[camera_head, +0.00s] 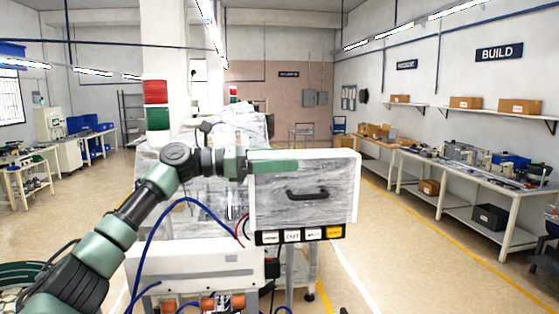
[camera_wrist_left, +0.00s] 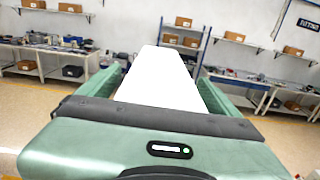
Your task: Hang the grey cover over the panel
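The grey cover (camera_head: 305,205) is a box-like shell with a streaked grey front, a pale top and a black handle (camera_head: 307,193). It sits upright over the panel, whose dark lower strip (camera_head: 300,235) with several white labels and one orange label shows just below the cover's bottom edge. The rest of the panel is hidden. My left gripper (camera_head: 272,165) straddles the cover's top from the left, one green finger along the upper front. In the left wrist view the cover's white top (camera_wrist_left: 165,80) fills the space between the two fingers. My right gripper is out of view.
A white machine housing (camera_head: 195,270) with cables stands below the arm. Grey-sheeted equipment (camera_head: 235,130) and a red-green signal column (camera_head: 157,105) stand behind. A workbench (camera_head: 470,180) runs along the right wall. The floor between is clear.

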